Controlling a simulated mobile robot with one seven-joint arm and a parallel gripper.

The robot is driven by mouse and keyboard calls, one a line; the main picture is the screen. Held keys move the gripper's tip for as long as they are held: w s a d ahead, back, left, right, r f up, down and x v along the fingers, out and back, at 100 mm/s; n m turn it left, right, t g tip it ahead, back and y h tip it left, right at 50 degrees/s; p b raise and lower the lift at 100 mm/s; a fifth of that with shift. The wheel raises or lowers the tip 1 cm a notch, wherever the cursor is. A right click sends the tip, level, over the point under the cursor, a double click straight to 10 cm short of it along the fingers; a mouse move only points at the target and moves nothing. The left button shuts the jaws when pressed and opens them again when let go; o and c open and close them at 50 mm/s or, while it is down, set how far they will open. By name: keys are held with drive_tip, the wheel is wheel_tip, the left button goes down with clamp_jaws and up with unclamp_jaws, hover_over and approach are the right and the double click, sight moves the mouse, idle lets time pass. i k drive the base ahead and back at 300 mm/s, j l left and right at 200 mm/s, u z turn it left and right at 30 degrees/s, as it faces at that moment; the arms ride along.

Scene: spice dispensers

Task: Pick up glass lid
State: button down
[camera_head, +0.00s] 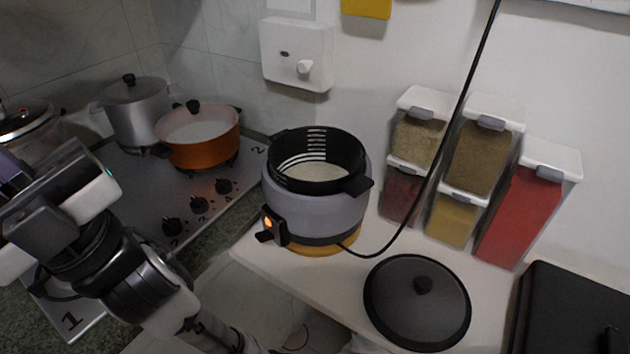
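A round dark lid (405,322) with a black knob lies flat, knob up, on the white counter at lower right, in front of the rice cooker. It looks like the glass lid; its see-through nature is hard to tell. The cooker (316,212) is grey with a black inner pot, open on top, with pale contents showing. My gripper (18,180) is at the far left, over the stove side and far from the dark lid. Its fingers are not clearly visible, partly cut by the picture edge and hidden by my arm.
A silver pot (140,118) and an orange pot (203,148), both lidded, stand on the stove (135,195). Several spice dispensers (520,215) line the wall. A black cord rises from the cooker. A black box (570,305) stands right of the dark lid.

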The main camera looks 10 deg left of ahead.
sight(416, 303)
drive_tip(key=j+z, duration=0.15)
drive_tip(key=z, duration=0.25)
drive_tip(key=j+z, duration=0.2)
drive_tip(key=z, duration=0.2)
drive_tip(key=k+j+z, duration=0.1)
drive_tip(key=z, duration=0.25)
